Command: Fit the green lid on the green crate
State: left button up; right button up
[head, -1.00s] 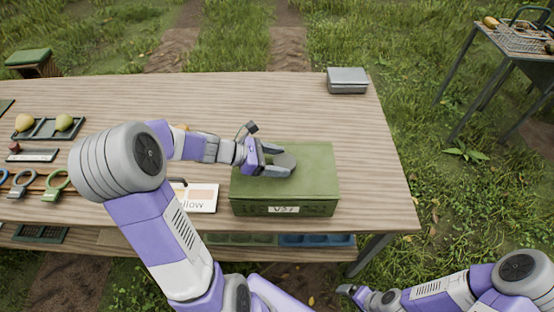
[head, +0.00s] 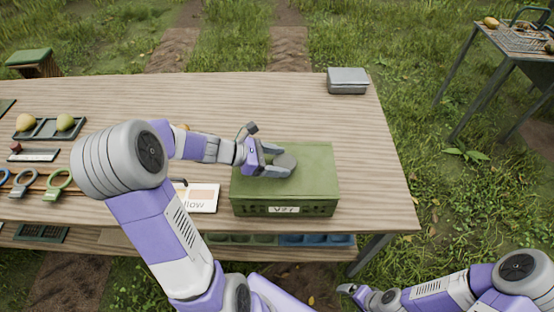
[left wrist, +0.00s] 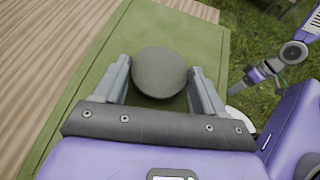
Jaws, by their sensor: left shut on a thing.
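The green lid (head: 310,165) lies over the top of the green crate (head: 318,210), lined up with its outline. The crate's slotted front and white label show below the lid's front edge. I cannot tell whether the lid is fully seated. My left gripper (head: 281,166) is shut on the lid's round grey knob (head: 285,160). In the left wrist view the knob (left wrist: 159,73) sits between the two fingers, with the green lid (left wrist: 95,100) beneath. My right gripper (head: 348,290) hangs low, off the table's front edge; its jaws are too small to read.
On the wooden table (head: 260,100) stand a grey box (head: 348,81) at the back right and a dark tray (head: 45,128) with pears at the left. A sign (head: 203,198) is left of the crate. Table behind the crate is clear.

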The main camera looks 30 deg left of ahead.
pick_arm(q)
jog(key=shift+f+b, duration=0.5)
jog(key=shift+f, duration=0.1)
jog(key=o, duration=0.9)
jog(key=shift+c, duration=0.2)
jog(key=shift+p+v, duration=1.05)
jog(key=shift+v, duration=0.55)
jog(key=shift+p+v, duration=2.15)
jog(key=shift+v, duration=1.75)
